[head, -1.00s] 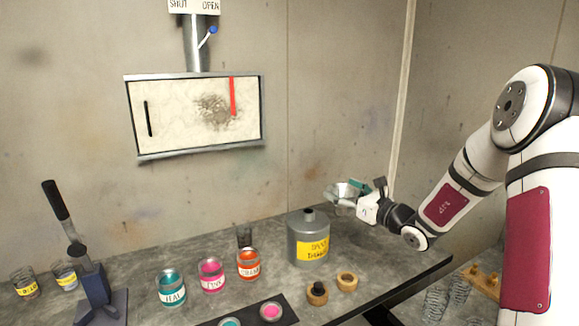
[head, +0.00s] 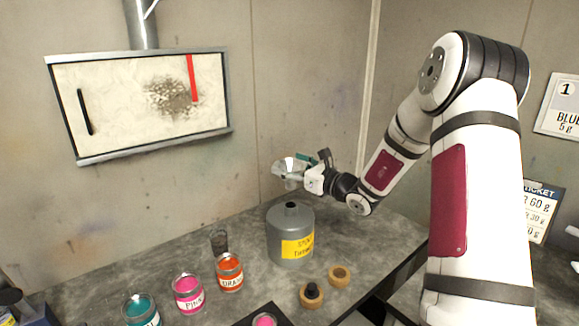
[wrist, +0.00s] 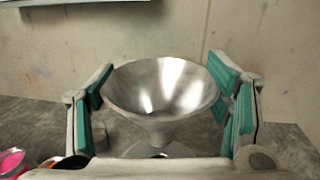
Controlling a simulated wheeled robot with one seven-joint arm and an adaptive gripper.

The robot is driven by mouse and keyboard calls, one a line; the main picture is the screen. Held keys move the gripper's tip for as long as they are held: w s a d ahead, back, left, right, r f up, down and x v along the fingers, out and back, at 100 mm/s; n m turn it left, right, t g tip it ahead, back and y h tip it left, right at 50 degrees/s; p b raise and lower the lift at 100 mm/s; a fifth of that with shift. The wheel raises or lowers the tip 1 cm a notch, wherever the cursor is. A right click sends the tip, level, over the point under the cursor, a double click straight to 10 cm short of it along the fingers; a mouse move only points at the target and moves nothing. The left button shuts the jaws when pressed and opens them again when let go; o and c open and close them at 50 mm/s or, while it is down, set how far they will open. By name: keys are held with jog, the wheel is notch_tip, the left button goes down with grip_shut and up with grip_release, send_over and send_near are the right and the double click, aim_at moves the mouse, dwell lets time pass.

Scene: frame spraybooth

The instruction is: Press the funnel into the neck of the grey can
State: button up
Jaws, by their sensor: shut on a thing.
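The grey can (head: 283,230) with a yellow label stands upright on the bench, its short neck (head: 291,206) open at the top. My gripper (head: 301,166) is shut on the metal funnel (head: 286,174) and holds it just above the can, with the spout pointing down near the neck. In the wrist view the funnel (wrist: 160,92) sits upright between the green finger pads of my gripper (wrist: 160,78). Its cone hides most of the can, and only a bit of the can top shows below the spout. I cannot tell if the spout is exactly over the opening.
An orange paint jar (head: 230,274), a pink jar (head: 188,294) and a teal jar (head: 141,311) stand to the left of the can.

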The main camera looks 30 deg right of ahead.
aim_at(294, 182)
jog(key=shift+f+b, duration=1)
jog(key=shift+f, duration=1.4)
jog(key=shift+f+b, duration=0.85)
jog(key=shift+f, duration=1.05)
jog(key=o, duration=1.2)
jog(key=shift+o, duration=0.2)
jog(key=shift+s, duration=0.1)
jog(key=v, duration=1.2)
